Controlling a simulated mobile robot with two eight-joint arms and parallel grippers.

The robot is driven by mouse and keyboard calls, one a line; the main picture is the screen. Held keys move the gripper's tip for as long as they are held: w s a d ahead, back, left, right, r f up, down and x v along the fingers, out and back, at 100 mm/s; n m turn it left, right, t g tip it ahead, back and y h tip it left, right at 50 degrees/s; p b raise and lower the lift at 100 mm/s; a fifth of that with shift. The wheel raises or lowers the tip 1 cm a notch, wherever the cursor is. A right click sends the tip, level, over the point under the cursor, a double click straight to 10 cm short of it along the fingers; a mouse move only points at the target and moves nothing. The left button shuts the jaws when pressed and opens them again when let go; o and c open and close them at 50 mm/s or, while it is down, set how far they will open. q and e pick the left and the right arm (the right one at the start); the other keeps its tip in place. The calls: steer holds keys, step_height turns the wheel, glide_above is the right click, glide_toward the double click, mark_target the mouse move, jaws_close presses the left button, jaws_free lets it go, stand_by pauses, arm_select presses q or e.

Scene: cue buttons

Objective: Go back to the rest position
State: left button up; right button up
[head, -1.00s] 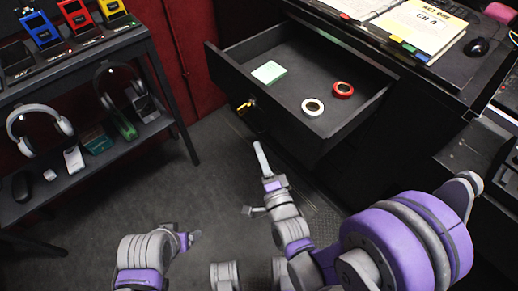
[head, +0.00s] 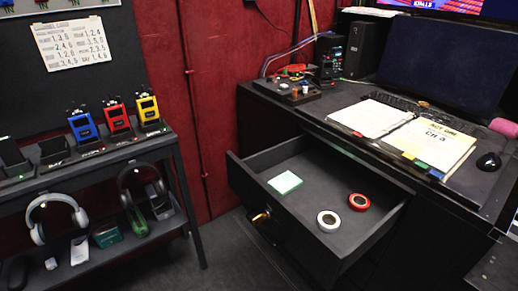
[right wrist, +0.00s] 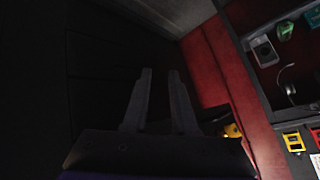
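Neither gripper shows in the head view now. In the right wrist view, my right gripper (right wrist: 161,72) has its two dark fingers apart, with an empty gap between them. It is in a dark spot, with a black surface behind and to the left. My left gripper is out of sight. The small button box (head: 300,92) sits at the back left of the black desk in the head view, away from both grippers.
A shelf (head: 110,168) with radios and headphones stands left. Bare floor lies between them.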

steer(key=s+d+n+g+h, duration=0.1)
steer(key=s+d+n+g, duration=0.3)
steer(key=s, duration=0.7)
arm_select(q)
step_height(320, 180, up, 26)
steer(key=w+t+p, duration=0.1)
steer(key=p, duration=2.1)
steer(key=shift+p, duration=0.3)
arm_select(e)
step_height(320, 180, up, 25)
steer(key=w, duration=0.1)
steer(key=shift+d+r+t, duration=0.15)
steer(key=shift+d+t, duration=0.15)
steer(key=shift+t, duration=0.1)
